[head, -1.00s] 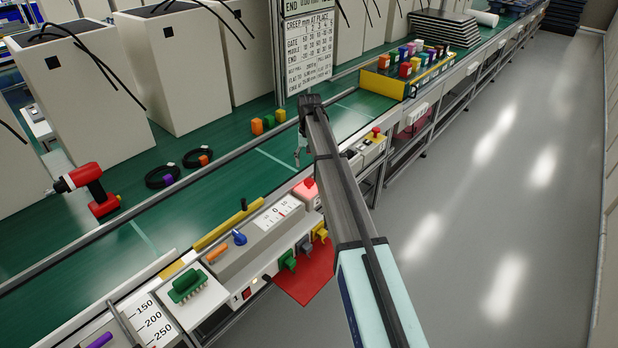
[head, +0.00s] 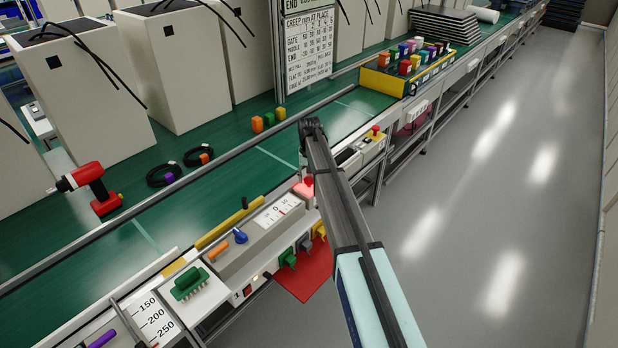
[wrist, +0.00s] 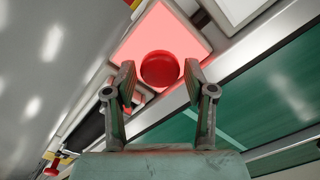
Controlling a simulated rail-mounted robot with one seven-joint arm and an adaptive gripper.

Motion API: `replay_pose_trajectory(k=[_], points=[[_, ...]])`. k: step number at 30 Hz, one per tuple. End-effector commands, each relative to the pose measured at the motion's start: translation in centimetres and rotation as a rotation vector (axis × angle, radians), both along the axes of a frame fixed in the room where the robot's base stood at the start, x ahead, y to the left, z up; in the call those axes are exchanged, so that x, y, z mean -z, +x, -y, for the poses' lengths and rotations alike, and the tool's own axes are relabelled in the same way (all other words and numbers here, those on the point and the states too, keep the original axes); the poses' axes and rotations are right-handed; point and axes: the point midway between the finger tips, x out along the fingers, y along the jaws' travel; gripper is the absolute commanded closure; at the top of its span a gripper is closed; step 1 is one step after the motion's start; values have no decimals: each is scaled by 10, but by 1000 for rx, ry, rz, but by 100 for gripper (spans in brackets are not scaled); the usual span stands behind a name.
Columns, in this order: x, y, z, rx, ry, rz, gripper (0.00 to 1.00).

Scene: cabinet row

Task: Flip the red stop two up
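A round red stop button (head: 308,181) sits on a pale box lit pink (head: 301,193) at the near edge of the bench. In the wrist view the red button (wrist: 160,68) is a round dome on the pink face (wrist: 148,36). My gripper (wrist: 161,88) is open, with one finger on each side of the button's lower part in the picture. I cannot tell whether the fingers touch it. In the head view my arm largely hides the gripper. A second red stop (head: 376,130) on a yellow and grey box stands farther along the bench. No number shows on either.
A control panel with a dial scale (head: 275,213), a blue knob (head: 240,236) and coloured levers lies left of the lit box. A metal rail (head: 240,151) runs behind it. A yellow crate of coloured blocks (head: 385,82) stands farther back. The floor at right is clear.

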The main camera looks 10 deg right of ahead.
Motion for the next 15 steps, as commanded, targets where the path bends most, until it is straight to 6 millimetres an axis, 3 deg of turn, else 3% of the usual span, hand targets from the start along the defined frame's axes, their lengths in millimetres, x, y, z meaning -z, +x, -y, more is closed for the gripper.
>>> replay_pose_trajectory(k=[1, 3, 15], points=[[0, 0, 0, 0, 0, 0, 74], [0, 0, 0, 0, 0, 0, 99], [-16, 0, 0, 0, 0, -1, 100]])
